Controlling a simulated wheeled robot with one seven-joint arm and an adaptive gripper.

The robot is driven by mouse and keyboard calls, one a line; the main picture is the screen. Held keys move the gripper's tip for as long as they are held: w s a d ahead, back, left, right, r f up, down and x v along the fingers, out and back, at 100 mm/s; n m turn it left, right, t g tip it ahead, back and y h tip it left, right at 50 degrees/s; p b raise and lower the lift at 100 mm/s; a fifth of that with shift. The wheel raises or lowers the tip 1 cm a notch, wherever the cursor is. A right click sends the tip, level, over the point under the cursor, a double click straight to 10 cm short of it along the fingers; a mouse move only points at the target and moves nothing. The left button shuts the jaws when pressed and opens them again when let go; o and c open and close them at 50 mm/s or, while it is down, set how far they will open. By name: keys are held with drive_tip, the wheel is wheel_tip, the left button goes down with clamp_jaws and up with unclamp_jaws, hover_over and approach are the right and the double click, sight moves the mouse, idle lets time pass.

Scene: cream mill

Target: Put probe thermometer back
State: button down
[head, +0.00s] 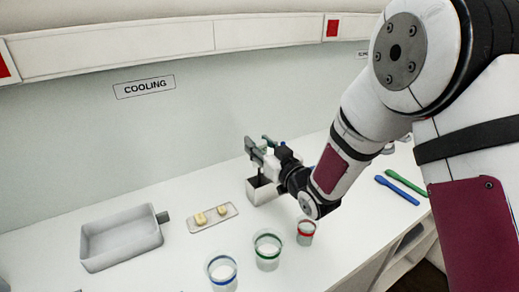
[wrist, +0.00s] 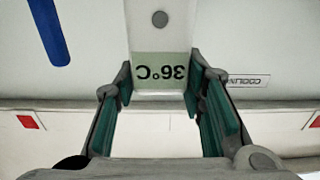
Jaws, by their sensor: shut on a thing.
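The probe thermometer shows in the wrist view as a white body (wrist: 160,45) with a greenish display reading 36°C, upside down in the picture. My gripper (wrist: 160,82) has its green-padded fingers on either side of it and is shut on it. In the head view my gripper (head: 264,146) is above a white open-topped holder (head: 264,193) with a dark inside, on the counter. The arm and gripper hide much of the thermometer there, and its probe tip cannot be made out.
A grey tray (head: 121,243) stands at the left. A small dish (head: 213,218) with yellowish pieces lies beside it. Cups with blue (head: 221,271), green (head: 268,251) and red (head: 306,232) rims stand in front. Blue (head: 397,190) and green (head: 406,182) tools lie right. A COOLING sign (head: 145,87) is on the wall.

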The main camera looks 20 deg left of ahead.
drive_tip(key=shift+f, duration=0.6)
drive_tip(key=shift+f, duration=0.15)
drive_tip(key=c, duration=1)
unclamp_jaws()
drive_tip(key=shift+c, duration=0.2)
drive_tip(key=shift+r, duration=0.25)
drive_tip(key=b+v, duration=0.1)
drive_tip(key=v, duration=1.1)
drive_tip(key=shift+d, duration=0.1)
